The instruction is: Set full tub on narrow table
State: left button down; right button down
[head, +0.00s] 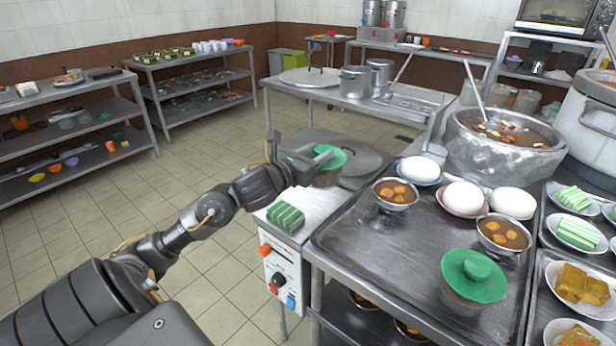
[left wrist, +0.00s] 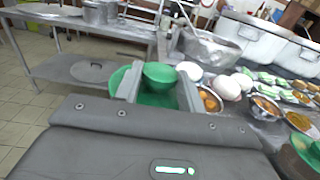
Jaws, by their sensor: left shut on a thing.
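A tub with a green lid (head: 330,157) is at my left gripper (head: 317,160), which is shut on it. Its brownish body shows below the lid. In the left wrist view the green lid's raised knob (left wrist: 164,74) sits between my two fingers (left wrist: 160,98). The tub appears over the metal top with a large round lid behind the control-panel unit; I cannot tell whether it touches that top. A second green-lidded tub (head: 473,279) stands on the near steel table (head: 415,262). Which table is the narrow one is not clear. My right gripper is not in view.
Bowls of brown soup (head: 395,193), plates of white buns (head: 463,197) and a large soup pot (head: 505,140) crowd the near table's back and right. A green striped block (head: 286,216) lies on the control-panel unit (head: 284,282). A steel table (head: 345,96) with pots stands farther back.

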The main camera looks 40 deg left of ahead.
pick_arm(q)
jog(key=a+f, duration=0.1)
jog(key=w+a+f, duration=0.1)
jog(key=f, duration=0.1)
jog(key=w+a+f, duration=0.1)
jog(key=a+f, duration=0.1)
jog(key=shift+w+a+f, duration=0.1)
jog(key=shift+w+f, duration=0.1)
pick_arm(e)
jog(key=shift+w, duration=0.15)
pick_arm(q)
jog(key=f, duration=0.3)
jog(key=shift+w+a+f, duration=0.1)
jog(key=shift+a+f, duration=0.1)
jog(key=shift+f, duration=0.05)
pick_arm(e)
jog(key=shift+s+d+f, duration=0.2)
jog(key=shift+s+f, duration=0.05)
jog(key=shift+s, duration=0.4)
pick_arm(q)
jog(key=c, duration=0.9)
grip_release()
jog(key=shift+f, duration=0.1)
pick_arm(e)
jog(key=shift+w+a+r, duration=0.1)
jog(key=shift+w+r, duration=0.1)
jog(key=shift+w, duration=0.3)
